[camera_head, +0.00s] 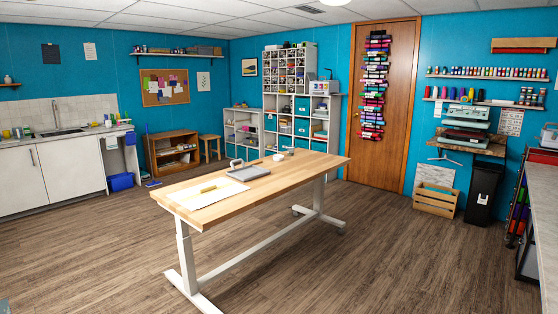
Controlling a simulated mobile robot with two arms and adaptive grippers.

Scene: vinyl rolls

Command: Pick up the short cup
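I cannot make out a short cup for certain. On the wooden worktable (310,165) a small white item (278,157) sits near the far edge, too small to name. A small light item (236,163) stands behind the grey tray (248,173). Small yellow (6,133) and green (17,132) containers, possibly cups, stand on the left counter by the sink (62,132). Neither of my grippers is in view.
White sheets with a yellow item (209,188) lie on the worktable. A wooden crate (434,199) and black bin (483,192) stand at the right wall. A grey counter (545,205) edges the right. Wood floor is open around the worktable.

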